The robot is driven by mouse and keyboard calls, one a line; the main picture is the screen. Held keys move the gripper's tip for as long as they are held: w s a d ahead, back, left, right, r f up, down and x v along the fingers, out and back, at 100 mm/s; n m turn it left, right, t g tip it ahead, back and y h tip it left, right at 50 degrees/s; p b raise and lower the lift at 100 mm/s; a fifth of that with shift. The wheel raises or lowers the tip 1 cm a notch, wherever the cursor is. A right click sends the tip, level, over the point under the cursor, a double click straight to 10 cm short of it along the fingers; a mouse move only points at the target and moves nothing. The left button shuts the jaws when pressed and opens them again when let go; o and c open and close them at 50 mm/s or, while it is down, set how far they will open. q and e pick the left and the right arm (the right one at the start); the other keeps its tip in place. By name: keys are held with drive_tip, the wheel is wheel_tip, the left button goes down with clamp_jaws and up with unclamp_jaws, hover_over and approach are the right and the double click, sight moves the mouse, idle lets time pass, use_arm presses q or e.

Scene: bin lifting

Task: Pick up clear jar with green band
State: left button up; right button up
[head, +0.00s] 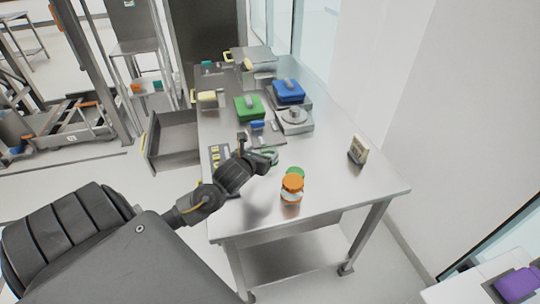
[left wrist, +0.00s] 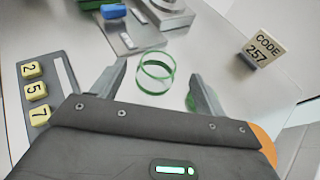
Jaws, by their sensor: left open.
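The clear jar with green band (left wrist: 140,83) shows in the left wrist view as two thin green rings around a see-through body. It lies between and slightly beyond the fingertips of my left gripper (left wrist: 156,72), which is open and empty. I cannot tell whether a finger touches it. In the head view my left gripper (head: 264,156) is low over the table, with the jar's green edge (head: 272,158) at its fingertips and partly hidden. My right gripper is not in view.
A jar with an orange lid (head: 292,185) stands close in front, with a green lid (head: 296,172) just behind it. A number panel (left wrist: 33,92) is at left and a code sign (head: 358,149) at right.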

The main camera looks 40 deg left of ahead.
sight(269, 147)
use_arm(q)
drive_tip(key=shift+x, duration=0.95)
drive_tip(key=shift+w+p, duration=0.3)
drive_tip(key=shift+p, duration=0.15)
drive_tip(key=p+x, duration=0.1)
drive_tip(key=x, duration=0.2)
drive_tip(key=shift+w+a+f, duration=0.15)
drive_tip(key=shift+w+f, duration=0.05)
drive_tip(key=shift+w+a+f, duration=0.1)
drive_tip(key=shift+w+f, duration=0.15)
drive_tip(key=shift+w, duration=0.15)
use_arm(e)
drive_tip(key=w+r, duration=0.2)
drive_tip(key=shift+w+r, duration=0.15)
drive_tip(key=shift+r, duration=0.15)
use_arm(q)
drive_tip(key=shift+c, duration=0.7)
drive_tip(key=c, duration=1)
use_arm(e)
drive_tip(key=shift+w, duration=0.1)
use_arm(q)
drive_tip(key=shift+r, duration=0.15)
drive_tip(key=shift+c, duration=0.2)
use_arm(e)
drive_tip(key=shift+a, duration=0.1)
